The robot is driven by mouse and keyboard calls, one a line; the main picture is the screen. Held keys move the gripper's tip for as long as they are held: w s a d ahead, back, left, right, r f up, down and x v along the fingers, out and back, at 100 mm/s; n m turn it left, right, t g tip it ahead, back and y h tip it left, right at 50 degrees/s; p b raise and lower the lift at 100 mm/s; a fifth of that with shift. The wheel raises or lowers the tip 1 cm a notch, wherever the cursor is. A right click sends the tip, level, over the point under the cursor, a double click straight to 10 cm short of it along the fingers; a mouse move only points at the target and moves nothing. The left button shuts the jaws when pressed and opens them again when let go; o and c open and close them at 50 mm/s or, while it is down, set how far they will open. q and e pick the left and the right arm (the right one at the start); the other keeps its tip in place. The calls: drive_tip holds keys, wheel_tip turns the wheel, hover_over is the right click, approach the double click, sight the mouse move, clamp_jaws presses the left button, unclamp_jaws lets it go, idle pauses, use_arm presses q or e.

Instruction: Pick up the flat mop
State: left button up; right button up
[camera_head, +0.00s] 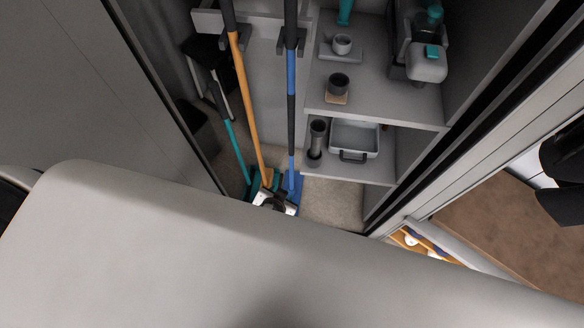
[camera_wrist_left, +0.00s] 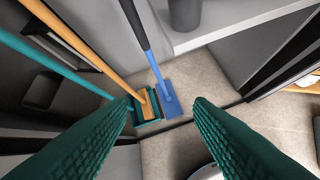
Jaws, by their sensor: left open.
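The flat mop has a blue and black pole (camera_head: 291,75) and a flat blue head (camera_head: 293,181). It stands upright in the cabinet, its upper pole at a dark wall clip. In the left wrist view, its blue head (camera_wrist_left: 169,98) rests on the floor and its pole leans up and left. My left gripper (camera_wrist_left: 164,104) is open, with textured green fingers on either side of the view. The mop head shows beyond the gap between the fingertips, apart from them. A white and black piece, probably my left wrist, partly covers the mop's foot in the head view. My right gripper is not seen.
An orange-handled tool (camera_head: 244,90) and a teal-handled tool (camera_head: 233,147) stand close left of the mop. Shelves to its right hold cups, a grey tray (camera_head: 354,137) and a bottle (camera_head: 428,65). Clear floor (camera_head: 335,204) lies right of the mop head.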

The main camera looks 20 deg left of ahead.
use_arm(q)
drive_tip(key=w+r+n+t+y+p, duration=0.15)
drive_tip(key=w+r, duration=0.25)
drive_tip(key=r, duration=0.6)
drive_tip(key=w+r+n+t+y, duration=0.15)
drive_tip(key=w+r, duration=0.25)
drive_tip(key=r, duration=0.6)
drive_tip(key=n+t+y+p, duration=0.2)
drive_tip(key=n+t, duration=0.2)
drive_tip(key=t, duration=0.2)
approach(291, 26)
drive_tip(key=p+x, duration=0.3)
drive_tip(key=x, duration=0.2)
drive_tip(key=shift+w, duration=0.3)
drive_tip(key=p+x, duration=0.3)
drive_tip(key=x, duration=0.2)
drive_tip(key=shift+w+a, duration=0.15)
drive_tip(key=shift+w+a+f, duration=0.1)
drive_tip(key=shift+w+f, duration=0.05)
drive_tip(key=shift+w, duration=0.05)
drive_tip(key=shift+c, duration=0.6)
clamp_jaws()
